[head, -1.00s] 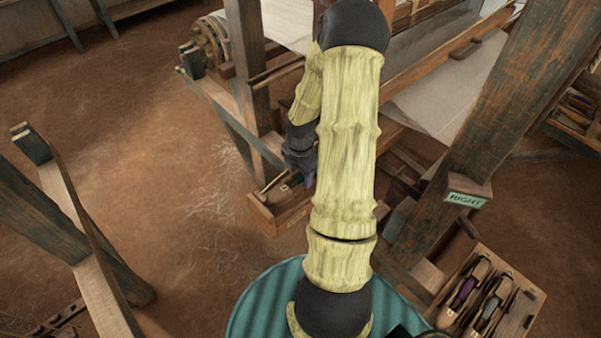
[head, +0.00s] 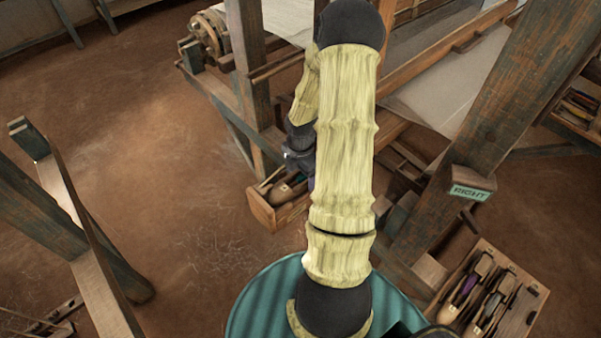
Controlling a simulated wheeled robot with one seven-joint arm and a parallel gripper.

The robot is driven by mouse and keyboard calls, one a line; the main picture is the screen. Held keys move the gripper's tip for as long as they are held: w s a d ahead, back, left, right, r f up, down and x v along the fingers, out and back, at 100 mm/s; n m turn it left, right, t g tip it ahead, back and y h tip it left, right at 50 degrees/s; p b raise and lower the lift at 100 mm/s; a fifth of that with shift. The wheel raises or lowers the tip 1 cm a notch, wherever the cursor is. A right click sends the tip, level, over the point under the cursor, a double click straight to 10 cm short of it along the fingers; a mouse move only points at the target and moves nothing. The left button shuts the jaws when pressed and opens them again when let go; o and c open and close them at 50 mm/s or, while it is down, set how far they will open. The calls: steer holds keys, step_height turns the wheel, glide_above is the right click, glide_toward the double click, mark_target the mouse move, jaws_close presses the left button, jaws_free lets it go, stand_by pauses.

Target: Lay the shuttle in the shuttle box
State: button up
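An open wooden box (head: 262,212) stands beside the loom frame, left of my arm. A brown shuttle (head: 284,191) lies in it, and its right part is hidden behind my arm. I cannot tell whether this box is the shuttle box. My gripper (head: 302,172) is dark and hangs over the box's back right part. My own forearm hides most of it, so its fingertips and anything between them do not show clearly. A small purple patch (head: 311,184) shows at the arm's edge; I cannot tell what it belongs to.
A wooden tray (head: 535,290) with several shuttles (head: 468,287) is at the lower right. A thick post with a RIGHT sign (head: 471,193) leans to the right of my arm. Loom beams (head: 250,85) stand behind the box.

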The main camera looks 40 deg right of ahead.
step_height(320, 180, up, 8)
steer(key=p, duration=0.8)
stand_by(0.6)
stand_by(0.4)
steer(key=s+a+r+m+t+b, duration=0.1)
steer(key=s+a+m+b, duration=0.2)
steer(key=a+m+b, duration=0.5)
steer(key=s+a+r+m+t+b, duration=0.1)
steer(key=s+a+m+b, duration=0.2)
steer(key=a+m+b, duration=0.4)
steer(key=a+m, duration=0.3)
steer(key=a, duration=0.3)
steer(key=shift+s+r+m+t+b, duration=0.3)
steer(key=shift+s+m+b, duration=0.05)
steer(key=shift+s+m, duration=0.05)
